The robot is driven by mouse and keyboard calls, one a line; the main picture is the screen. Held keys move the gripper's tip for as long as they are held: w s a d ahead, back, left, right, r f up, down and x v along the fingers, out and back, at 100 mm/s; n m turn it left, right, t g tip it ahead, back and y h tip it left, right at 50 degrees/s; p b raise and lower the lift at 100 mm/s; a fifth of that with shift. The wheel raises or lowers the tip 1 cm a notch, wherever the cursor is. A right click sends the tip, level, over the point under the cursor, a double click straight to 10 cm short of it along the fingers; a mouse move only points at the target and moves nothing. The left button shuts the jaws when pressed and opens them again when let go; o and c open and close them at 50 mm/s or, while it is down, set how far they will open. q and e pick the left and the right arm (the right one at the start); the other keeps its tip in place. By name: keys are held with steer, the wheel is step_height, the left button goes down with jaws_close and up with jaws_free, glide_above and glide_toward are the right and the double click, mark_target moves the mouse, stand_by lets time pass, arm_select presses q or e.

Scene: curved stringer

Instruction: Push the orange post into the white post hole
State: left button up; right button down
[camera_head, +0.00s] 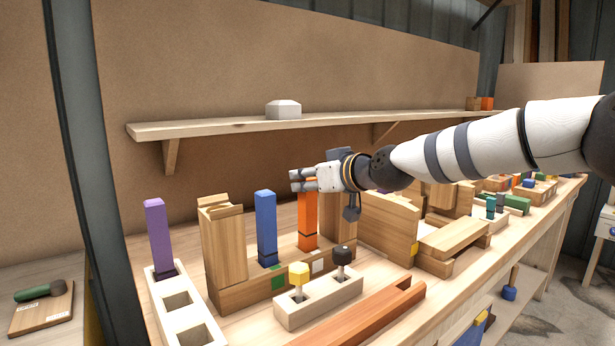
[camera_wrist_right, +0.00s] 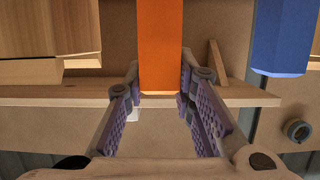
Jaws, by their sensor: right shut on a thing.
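The orange post (camera_head: 307,222) stands upright in the long wooden block, behind the white square (camera_head: 318,263) on its front face. A dark band shows near its foot; how deep it sits in the hole is not clear, and the hole itself is hidden. My right gripper (camera_head: 300,181) reaches in from the right and is shut on the top of the orange post. In the right wrist view the orange post (camera_wrist_right: 160,45) lies between the two purple-padded fingers (camera_wrist_right: 160,78). My left gripper is not in view.
A blue post (camera_head: 266,230) stands left of the orange one, behind a green square (camera_head: 277,278). A tall wooden block (camera_head: 223,245) rises further left. A holder with yellow and black knobs (camera_head: 320,300) stands in front. A purple post (camera_head: 157,235) stands far left. A shelf (camera_head: 220,125) runs behind.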

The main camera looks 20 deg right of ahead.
steer(key=shift+f, duration=0.7)
steer(key=c, duration=1.3)
jaws_free()
steer(key=v, duration=1.2)
steer(key=shift+r, duration=0.1)
